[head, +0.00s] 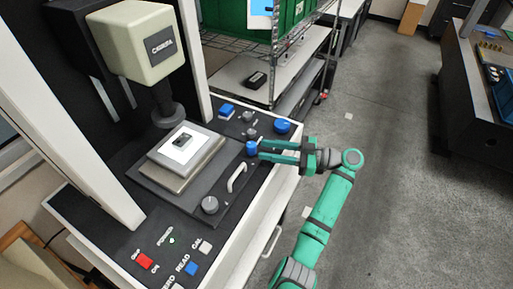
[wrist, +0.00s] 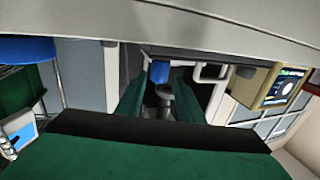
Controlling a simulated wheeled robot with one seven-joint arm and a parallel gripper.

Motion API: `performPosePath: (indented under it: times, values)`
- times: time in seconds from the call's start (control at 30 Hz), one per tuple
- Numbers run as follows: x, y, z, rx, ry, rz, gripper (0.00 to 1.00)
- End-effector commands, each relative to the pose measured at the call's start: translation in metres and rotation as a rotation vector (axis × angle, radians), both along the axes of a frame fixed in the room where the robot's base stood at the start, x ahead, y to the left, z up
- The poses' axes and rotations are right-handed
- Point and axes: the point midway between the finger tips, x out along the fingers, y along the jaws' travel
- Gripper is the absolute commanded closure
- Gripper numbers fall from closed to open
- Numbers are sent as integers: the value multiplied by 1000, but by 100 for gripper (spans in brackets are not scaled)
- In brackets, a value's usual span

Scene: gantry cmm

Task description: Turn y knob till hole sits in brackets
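A small blue knob (head: 252,148) stands on the right side of the machine's deck. Which knob is the y knob I cannot read. My gripper (head: 262,151) reaches in from the right with its green fingertips at this knob. In the wrist view, a blue knob (wrist: 158,72) shows between the two fingers, with gaps beside it, so the gripper looks open. Contact cannot be told. A small dark part (head: 183,141) lies on the bright stage plate (head: 207,149) under the camera head (head: 138,40). A screen (wrist: 288,87) shows at the right, too small to read brackets or a hole.
A larger blue knob (head: 283,126) and a grey knob (head: 251,133) are close beyond my fingers. Another grey knob (head: 210,205) and a white handle (head: 236,178) are nearer. A wire shelf with a green bin (head: 230,25) stands behind.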

Motion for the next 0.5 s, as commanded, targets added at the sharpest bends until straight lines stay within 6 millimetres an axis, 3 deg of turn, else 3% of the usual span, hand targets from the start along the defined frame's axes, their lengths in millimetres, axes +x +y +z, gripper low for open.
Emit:
performPosePath:
  times: [0.2,0.5]
  values:
    - [-9,-33,0,0,0,-1,66]
    - [-13,-44,0,0,0,1,66]
